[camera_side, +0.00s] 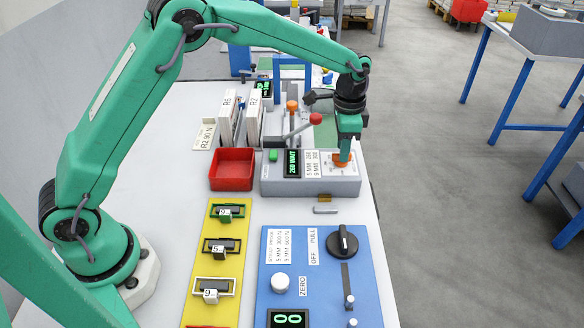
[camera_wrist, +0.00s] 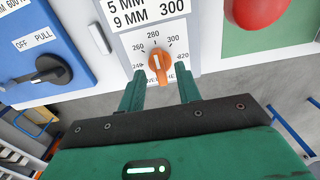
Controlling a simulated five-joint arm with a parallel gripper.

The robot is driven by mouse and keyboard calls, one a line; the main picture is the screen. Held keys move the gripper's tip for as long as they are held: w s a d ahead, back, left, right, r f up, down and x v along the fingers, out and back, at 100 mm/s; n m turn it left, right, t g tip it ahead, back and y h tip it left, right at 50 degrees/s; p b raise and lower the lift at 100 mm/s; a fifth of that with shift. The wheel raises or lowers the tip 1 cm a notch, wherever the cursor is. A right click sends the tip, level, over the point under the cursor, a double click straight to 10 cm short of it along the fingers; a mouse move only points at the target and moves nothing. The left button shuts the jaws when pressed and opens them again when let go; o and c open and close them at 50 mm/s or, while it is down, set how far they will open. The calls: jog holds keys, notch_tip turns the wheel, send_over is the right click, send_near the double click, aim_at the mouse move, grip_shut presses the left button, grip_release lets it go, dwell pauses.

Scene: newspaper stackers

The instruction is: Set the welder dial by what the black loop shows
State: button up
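The welder (camera_side: 268,187) is a grey box with a green-lit display (camera_side: 292,164) reading 260 WATT. Its label (camera_side: 312,164) pairs 5 MM with 260 and 9 MM with 300. The orange welder dial (camera_wrist: 160,67) has a scale of about 240 to 320; its white mark points up, slightly left. The black loop (camera_side: 206,245) lies on the yellow strip, with a tag (camera_side: 218,249) that seems to read 5. My gripper (camera_side: 343,157) is down at the dial. In the wrist view my gripper (camera_wrist: 160,76) is open, one finger on each side of the knob; contact is unclear.
A green-framed loop (camera_side: 240,211) and a white-framed loop (camera_side: 231,292) lie on the yellow strip (camera_side: 237,264). A red bin (camera_side: 232,169) stands left of the welder. A blue panel (camera_side: 310,290) with a black knob (camera_side: 342,242) is in front. A red-knobbed lever (camera_side: 315,119) stands behind.

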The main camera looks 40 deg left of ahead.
jog(key=shift+f, duration=0.85)
grip_shut()
jog(key=shift+n, duration=0.3)
jog(key=n, duration=0.4)
jog(key=shift+r, duration=0.1)
jog(key=n, duration=0.4)
